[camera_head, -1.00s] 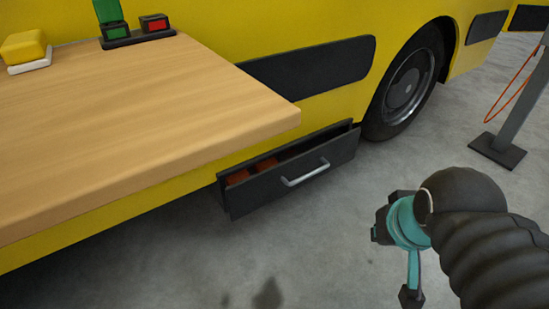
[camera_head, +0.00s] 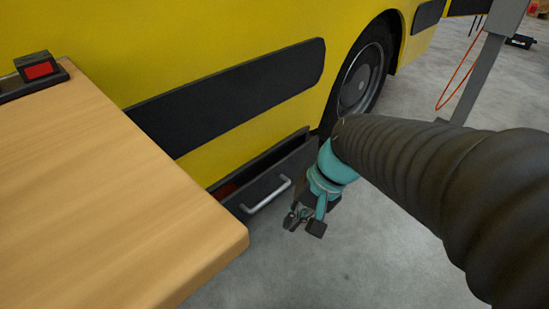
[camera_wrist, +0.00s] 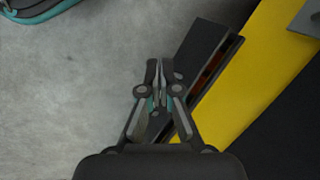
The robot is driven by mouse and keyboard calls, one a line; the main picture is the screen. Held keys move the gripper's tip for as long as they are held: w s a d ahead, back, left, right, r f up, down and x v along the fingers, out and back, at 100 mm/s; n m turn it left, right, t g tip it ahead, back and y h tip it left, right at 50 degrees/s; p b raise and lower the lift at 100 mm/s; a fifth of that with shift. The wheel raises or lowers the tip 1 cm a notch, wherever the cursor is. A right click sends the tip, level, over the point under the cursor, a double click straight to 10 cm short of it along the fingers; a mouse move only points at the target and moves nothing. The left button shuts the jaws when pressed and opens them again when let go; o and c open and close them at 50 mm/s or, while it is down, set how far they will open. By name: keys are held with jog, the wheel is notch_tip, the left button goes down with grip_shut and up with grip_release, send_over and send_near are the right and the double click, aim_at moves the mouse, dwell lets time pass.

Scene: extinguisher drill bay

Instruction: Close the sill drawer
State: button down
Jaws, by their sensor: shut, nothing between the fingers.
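The sill drawer (camera_head: 285,181) is dark grey and stands pulled out from the lower side of the yellow vehicle. Its silver bar handle (camera_head: 267,197) faces the front. Something red lies inside the drawer, partly hidden. My gripper (camera_head: 292,220) is low, just to the right of the handle end and in front of the drawer face. In the wrist view, my gripper (camera_wrist: 157,64) has its fingers together with nothing between them, and the open drawer (camera_wrist: 207,50) is to its right. I cannot tell whether the gripper touches the drawer.
A wooden worktop (camera_head: 100,215) juts out at the left, its corner close to the drawer. The vehicle wheel (camera_head: 360,82) is behind the drawer. A grey post (camera_head: 490,60) stands at the right. The concrete floor in front is clear.

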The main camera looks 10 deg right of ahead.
jog(key=w+a+f+m+g+y, duration=0.1)
jog(key=w+a+f+m+y, duration=0.25)
jog(key=w+m+y, duration=0.35)
jog(key=m+t+p, duration=0.2)
jog(key=m+t, duration=1.3)
jog(key=m, duration=0.3)
send_near(275, 169)
jog(key=shift+h, duration=0.4)
jog(key=x, duration=0.7)
jog(key=shift+a+r, duration=0.1)
jog(key=shift+r, duration=0.05)
jog(key=shift+b, duration=0.3)
